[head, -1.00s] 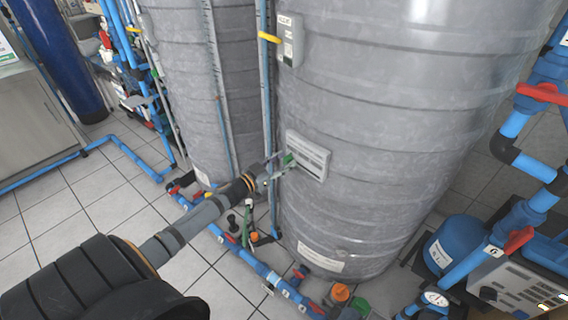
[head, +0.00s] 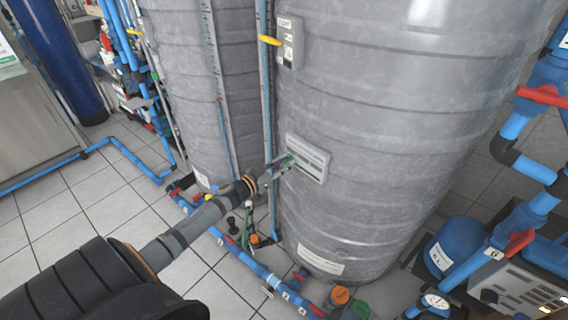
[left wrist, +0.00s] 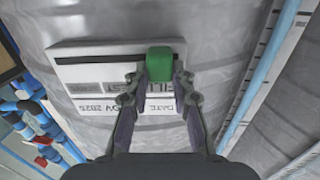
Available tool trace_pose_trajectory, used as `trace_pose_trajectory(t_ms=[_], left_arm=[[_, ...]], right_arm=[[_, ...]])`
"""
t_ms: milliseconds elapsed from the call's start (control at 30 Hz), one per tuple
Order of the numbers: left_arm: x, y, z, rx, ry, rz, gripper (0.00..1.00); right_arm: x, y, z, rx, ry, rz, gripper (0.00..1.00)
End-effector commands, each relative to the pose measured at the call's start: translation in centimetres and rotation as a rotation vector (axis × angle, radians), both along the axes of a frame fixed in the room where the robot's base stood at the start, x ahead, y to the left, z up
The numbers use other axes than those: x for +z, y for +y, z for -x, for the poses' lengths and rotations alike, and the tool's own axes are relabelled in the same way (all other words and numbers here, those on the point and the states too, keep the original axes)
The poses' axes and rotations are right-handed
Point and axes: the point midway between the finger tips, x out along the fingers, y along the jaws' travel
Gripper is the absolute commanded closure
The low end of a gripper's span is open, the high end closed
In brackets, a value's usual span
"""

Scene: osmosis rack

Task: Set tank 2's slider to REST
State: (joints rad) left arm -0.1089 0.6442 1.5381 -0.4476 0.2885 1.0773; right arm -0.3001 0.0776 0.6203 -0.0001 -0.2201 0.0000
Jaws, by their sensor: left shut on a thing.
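The big grey tank (head: 400,120) fills the middle and right of the head view. A pale slider panel (head: 312,158) is fixed on its side; it also shows in the left wrist view (left wrist: 85,55). The green slider knob (head: 287,162) sits at the panel's left end. In the left wrist view the green knob (left wrist: 160,62) is at the panel's right end, and the lettering there is upside down and partly hidden by the fingers. My left gripper (head: 278,168) is shut on the knob, its fingers (left wrist: 160,80) on either side. My right gripper is not seen.
A second grey tank (head: 185,80) stands to the left. Blue pipes (head: 250,268) run along the floor below my left arm, and more pipes (head: 535,190) stand at the right.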

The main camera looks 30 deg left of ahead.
Motion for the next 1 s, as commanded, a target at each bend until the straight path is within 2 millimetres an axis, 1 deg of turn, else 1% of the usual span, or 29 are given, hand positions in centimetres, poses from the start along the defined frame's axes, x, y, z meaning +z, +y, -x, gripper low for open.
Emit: trace_pose_trajectory(t_ms=[67, 100, 200, 333, 433, 700, 733, 800, 900, 1000], left_arm=[[0.2, -0.2, 0.1, 0.0, 0.0, 0.001, 1.0], [0.4, -0.6, 0.2, 0.0, 0.0, 0.002, 1.0], [0.8, -2.4, 0.6, 0.001, 0.001, 0.006, 1.0], [0.6, -4.4, 1.1, 0.002, 0.002, 0.006, 1.0], [0.2, -5.2, 1.3, 0.002, 0.002, 0.001, 1.0], [-0.1, -5.2, 1.3, 0.001, 0.001, -0.001, 1.0], [-0.1, -5.2, 1.3, 0.001, 0.001, -0.001, 0.74], [-0.1, -5.2, 1.3, 0.001, 0.001, -0.001, 0.64], [0.0, -5.2, 1.3, 0.001, 0.001, -0.001, 0.53], [0.0, -5.2, 1.3, 0.0, 0.001, -0.001, 0.53]], right_arm=[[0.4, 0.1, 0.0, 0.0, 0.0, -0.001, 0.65], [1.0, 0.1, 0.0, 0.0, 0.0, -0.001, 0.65], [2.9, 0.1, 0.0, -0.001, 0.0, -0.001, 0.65], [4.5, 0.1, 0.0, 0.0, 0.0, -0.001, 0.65], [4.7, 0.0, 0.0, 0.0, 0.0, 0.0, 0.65], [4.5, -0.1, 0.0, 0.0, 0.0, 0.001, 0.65], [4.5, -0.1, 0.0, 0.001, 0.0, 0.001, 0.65], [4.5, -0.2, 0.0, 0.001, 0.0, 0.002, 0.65], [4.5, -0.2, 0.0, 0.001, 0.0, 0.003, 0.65], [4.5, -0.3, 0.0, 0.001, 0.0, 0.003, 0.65]])
